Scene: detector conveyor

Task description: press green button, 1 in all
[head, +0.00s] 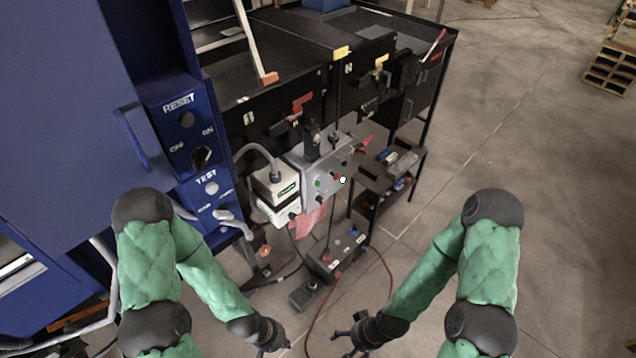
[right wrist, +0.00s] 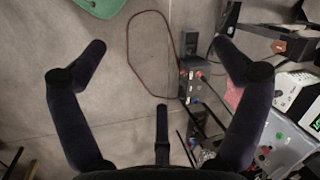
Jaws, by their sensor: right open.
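The green button (head: 317,183) is a small round spot on the front of a grey control box (head: 313,200) that hangs on the black conveyor. In the right wrist view a small green spot (right wrist: 279,136) shows on the grey box at the lower right. My left gripper (head: 275,350) is low at the bottom centre, below the box and apart from it; its fingers look spread and empty. My right gripper (head: 342,343) is also low, to the right of the left one. Its spread fingers (right wrist: 160,55) hold nothing and are apart from the box.
A blue cabinet (head: 180,120) with RESET and TEST controls stands at the left. A white box (head: 275,190) sits beside the grey box. A black floor unit (head: 335,255) with a red cable (head: 385,275) lies below. Open floor (head: 540,150) is at the right.

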